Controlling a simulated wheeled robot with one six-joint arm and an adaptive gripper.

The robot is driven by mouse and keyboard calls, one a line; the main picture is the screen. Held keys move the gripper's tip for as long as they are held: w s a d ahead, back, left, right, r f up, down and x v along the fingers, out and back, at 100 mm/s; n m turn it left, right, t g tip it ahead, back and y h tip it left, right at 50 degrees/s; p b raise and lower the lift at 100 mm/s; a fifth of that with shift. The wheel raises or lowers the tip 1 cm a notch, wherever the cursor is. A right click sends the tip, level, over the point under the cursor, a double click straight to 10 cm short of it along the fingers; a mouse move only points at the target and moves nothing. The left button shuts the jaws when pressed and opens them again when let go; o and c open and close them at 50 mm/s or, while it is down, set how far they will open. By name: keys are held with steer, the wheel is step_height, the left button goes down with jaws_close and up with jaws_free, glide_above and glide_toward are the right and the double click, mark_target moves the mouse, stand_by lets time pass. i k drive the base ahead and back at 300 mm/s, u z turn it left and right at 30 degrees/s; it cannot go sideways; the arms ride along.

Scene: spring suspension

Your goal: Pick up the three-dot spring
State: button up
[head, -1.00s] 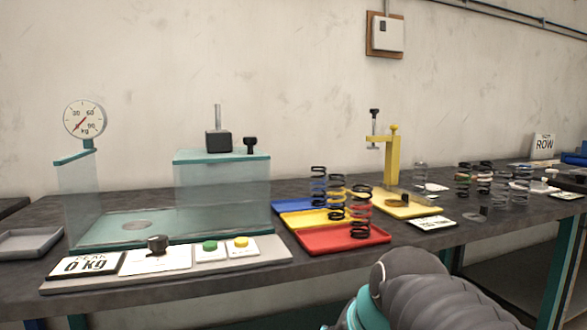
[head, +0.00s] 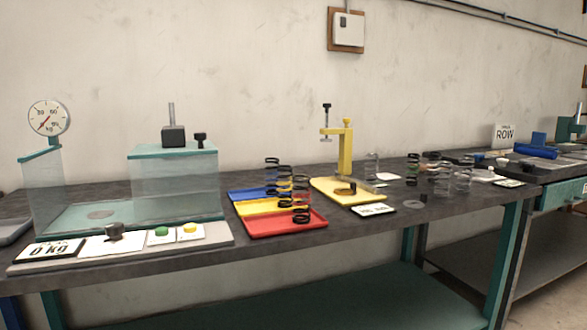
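Several coil springs stand upright on the bench (head: 330,225). One dark spring (head: 272,161) stands at the blue tray (head: 240,194), one (head: 284,170) at the yellow tray (head: 245,207) and one (head: 301,206) at the red tray (head: 268,228); they overlap in this view. More springs stand to the right, including a dark one (head: 413,168) and a paler one (head: 463,181). Dot marks are too small to make out, so I cannot tell which is the three-dot spring. My gripper is not in view.
A teal press with clear panels (head: 175,180) and a dial (head: 49,117) stands at the left, behind a button panel (head: 130,248). A yellow clamp stand (head: 346,155) stands mid-bench. A second bench (head: 555,175) adjoins at the right.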

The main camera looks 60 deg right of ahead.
mark_target(368, 179)
steer(key=u, duration=2.45)
steer(key=k, duration=2.5)
steer(key=z, duration=1.2)
